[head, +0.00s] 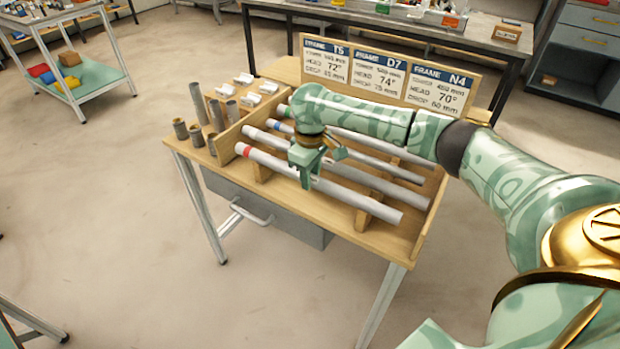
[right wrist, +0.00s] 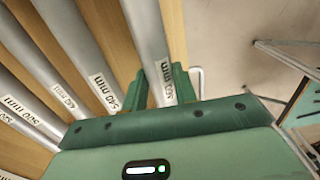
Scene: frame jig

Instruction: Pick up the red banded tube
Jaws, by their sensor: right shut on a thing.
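The red banded tube (head: 350,194) is the frontmost grey tube on the wooden table rack. Its red band shows near its left end. My right gripper (head: 306,174) is over the tube, left of its middle, with its jaws pointing down. In the right wrist view the tube (right wrist: 147,38) runs between my two green fingers (right wrist: 158,88), which are shut on it. Its printed label shows there, but the red band does not. The tube appears to lie level on the rack's wooden supports; I cannot tell whether it is lifted. My left gripper is not in view.
Short upright tubes (head: 196,135) and white pieces (head: 245,79) stand at the left. A sign board (head: 385,78) rises at the back. Floor in front is clear.

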